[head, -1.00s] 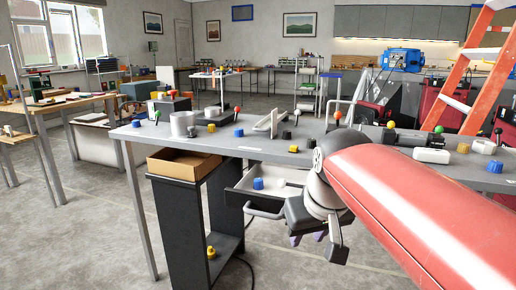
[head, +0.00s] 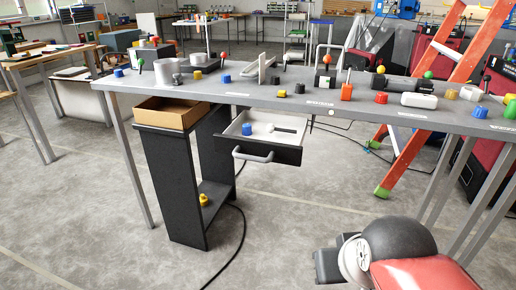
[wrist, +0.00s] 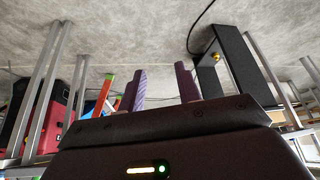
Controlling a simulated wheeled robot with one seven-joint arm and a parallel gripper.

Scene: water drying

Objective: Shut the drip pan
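The drip pan (head: 267,138) is a shallow grey drawer with a dark front, pulled out under the grey worktable. Its grey bar handle (head: 252,156) faces me. A blue knobbed piece (head: 247,129) and a small grey and dark item (head: 284,129) lie inside it. My gripper (wrist: 161,72) shows two purple fingers standing apart with nothing between them in the wrist view. In the head view only my wrist and the dark gripper body show at the bottom, below and right of the pan and clear of it; the fingers are hidden there.
The worktable (head: 225,92) carries several knobs, blocks and cylinders. A black stand (head: 170,185) with a cardboard tray (head: 170,114) is left of the pan, with a cable on the floor beside it. An orange ladder (head: 440,70) stands behind. Floor before the pan is open.

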